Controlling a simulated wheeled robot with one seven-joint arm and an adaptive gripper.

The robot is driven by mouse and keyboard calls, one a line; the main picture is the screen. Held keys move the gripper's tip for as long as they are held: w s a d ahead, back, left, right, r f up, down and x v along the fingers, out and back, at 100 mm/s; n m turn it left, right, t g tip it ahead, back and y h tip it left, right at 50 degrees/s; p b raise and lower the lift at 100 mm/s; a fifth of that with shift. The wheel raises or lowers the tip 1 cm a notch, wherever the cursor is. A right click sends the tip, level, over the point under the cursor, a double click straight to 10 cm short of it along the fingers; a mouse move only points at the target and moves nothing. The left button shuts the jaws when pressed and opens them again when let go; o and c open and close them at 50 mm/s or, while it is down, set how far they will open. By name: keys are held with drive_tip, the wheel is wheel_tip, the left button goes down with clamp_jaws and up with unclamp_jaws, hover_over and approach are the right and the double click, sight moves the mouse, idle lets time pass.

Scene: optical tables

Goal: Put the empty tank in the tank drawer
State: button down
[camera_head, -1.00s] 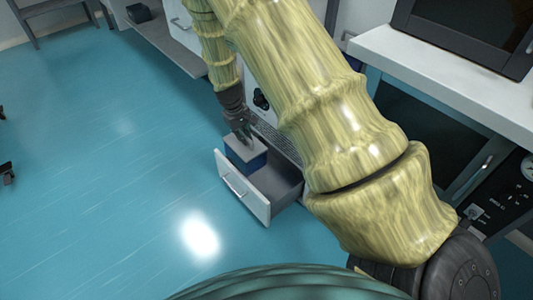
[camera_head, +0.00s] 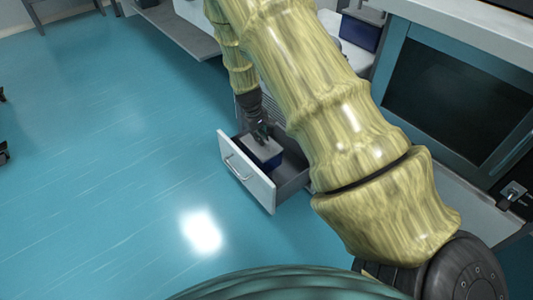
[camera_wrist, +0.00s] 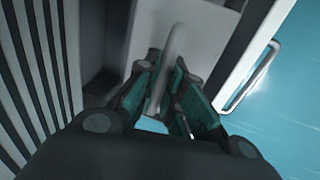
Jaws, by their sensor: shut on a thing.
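The tank (camera_head: 262,153) is a blue box with a pale grey top, inside the open drawer near its front. Its top sits near the height of the drawer rim; whether its base touches the drawer floor is hidden. The tank drawer (camera_head: 246,173) is pulled out and has a white front with a bar handle. My gripper (camera_head: 262,138) points down from above and is shut on the tank's handle. The wrist view shows the grey loop handle (camera_wrist: 170,62) between my fingers and the pale tank top (camera_wrist: 199,22) beyond.
Another dark blue box (camera_head: 360,33) stands on a white surface at upper right. A glass-fronted cabinet (camera_head: 450,95) is at the right. Ribbed slats (camera_wrist: 35,70) rise close to my gripper in the wrist view. The blue floor left of the drawer is clear.

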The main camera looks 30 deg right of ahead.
sight(256, 145)
wheel_tip(256, 145, down, 9)
drive_tip(key=b, duration=0.4)
drive_tip(key=shift+b, duration=0.3)
drive_tip(key=shift+r, duration=0.1)
drive_tip(key=c, duration=1.5)
unclamp_jaws()
drive_tip(key=shift+c, duration=0.2)
drive_tip(key=r+p, duration=0.2)
drive_tip(key=r, duration=0.2)
drive_tip(key=a+r+p, duration=0.1)
drive_tip(key=r+p, duration=0.1)
drive_tip(key=r, duration=0.1)
drive_tip(key=a+r+p, duration=0.1)
drive_tip(key=r+p, duration=0.2)
drive_tip(key=r, duration=0.1)
drive_tip(key=shift+s+a+r, duration=0.1)
drive_tip(key=shift+a+r, duration=0.05)
drive_tip(key=shift+r, duration=0.2)
